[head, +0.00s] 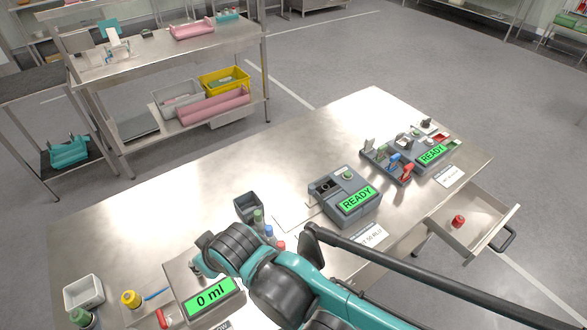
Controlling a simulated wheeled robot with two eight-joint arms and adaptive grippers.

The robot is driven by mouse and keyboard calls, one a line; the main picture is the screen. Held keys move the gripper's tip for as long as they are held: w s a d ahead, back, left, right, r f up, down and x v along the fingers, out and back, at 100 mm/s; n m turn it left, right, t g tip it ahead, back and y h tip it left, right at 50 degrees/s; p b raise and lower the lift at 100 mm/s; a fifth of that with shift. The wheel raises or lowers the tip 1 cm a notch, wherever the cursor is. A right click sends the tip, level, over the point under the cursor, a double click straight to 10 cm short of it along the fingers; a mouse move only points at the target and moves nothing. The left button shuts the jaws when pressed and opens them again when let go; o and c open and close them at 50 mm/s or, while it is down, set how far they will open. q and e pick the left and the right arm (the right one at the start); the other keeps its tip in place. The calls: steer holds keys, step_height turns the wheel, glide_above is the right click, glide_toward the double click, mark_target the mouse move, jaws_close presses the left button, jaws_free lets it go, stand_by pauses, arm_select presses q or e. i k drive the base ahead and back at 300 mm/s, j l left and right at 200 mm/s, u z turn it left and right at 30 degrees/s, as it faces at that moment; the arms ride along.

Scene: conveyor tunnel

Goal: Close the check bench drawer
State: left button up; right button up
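The check bench drawer (450,232) is pulled out from the right end of the steel bench (110,235). It is a shallow grey tray with a dark handle (505,238) on its outer front. A small red piece (458,221) lies inside it. No other gripper shows, and nothing of mine is seen touching the drawer.
On the bench stand two devices with green READY displays (357,199), a scale reading 0 ml (212,296), small bottles and a white tray (84,292). A dark bar crosses in front of the bench at lower right. Floor beyond the drawer is clear.

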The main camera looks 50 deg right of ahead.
mark_target(484, 215)
steer(key=k+j+z, duration=0.2)
steer(key=k, duration=0.2)
steer(key=k+j+z, duration=0.25)
steer(key=k, duration=0.15)
steer(key=l, duration=0.1)
